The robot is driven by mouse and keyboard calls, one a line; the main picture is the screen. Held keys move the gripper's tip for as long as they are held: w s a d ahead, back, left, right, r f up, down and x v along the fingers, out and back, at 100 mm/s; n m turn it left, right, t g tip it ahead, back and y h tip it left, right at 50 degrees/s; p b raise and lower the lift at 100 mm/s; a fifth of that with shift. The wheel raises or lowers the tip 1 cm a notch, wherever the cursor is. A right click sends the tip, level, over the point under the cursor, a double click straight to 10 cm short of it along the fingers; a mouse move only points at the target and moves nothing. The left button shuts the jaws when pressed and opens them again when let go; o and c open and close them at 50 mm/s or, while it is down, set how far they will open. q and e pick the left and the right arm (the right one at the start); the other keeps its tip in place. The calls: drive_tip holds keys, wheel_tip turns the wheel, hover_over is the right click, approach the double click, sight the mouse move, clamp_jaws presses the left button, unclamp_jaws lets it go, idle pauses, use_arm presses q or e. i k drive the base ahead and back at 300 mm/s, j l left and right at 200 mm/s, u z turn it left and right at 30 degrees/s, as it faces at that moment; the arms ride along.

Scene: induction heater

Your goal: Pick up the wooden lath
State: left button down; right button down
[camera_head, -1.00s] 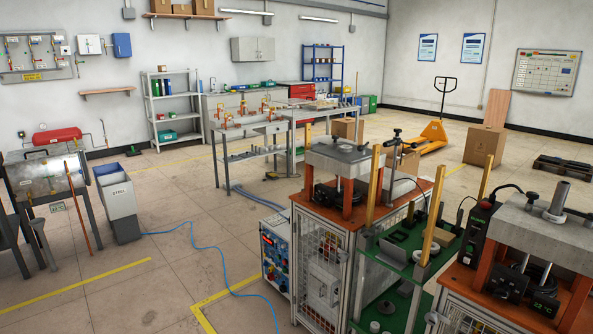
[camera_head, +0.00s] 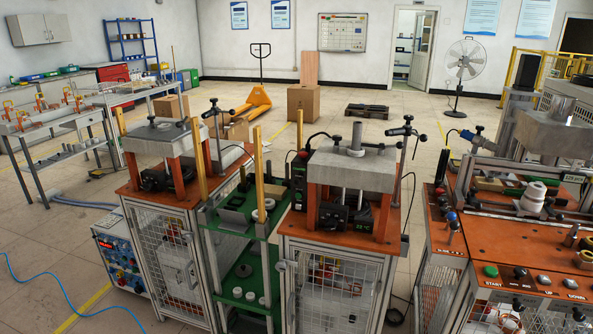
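No piece is clearly marked out as the wooden lath. Several upright, light wooden posts stand at the green shelf unit (camera_head: 238,225), among them a front left post (camera_head: 198,160) and a front right post (camera_head: 258,165). Neither of my grippers is in view.
Orange-topped press benches stand on both sides of the green shelf, a left press (camera_head: 160,142) and a middle press (camera_head: 350,168). A control bench (camera_head: 520,245) fills the right. A cardboard box (camera_head: 303,102) and yellow pallet truck (camera_head: 259,97) stand behind. Open floor lies beyond.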

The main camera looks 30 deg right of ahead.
sight(258, 158)
drive_tip(key=i+j, duration=0.15)
drive_tip(key=j, duration=0.2)
drive_tip(key=i+j, duration=0.2)
drive_tip(key=j, duration=0.15)
drive_tip(key=z, duration=1.65)
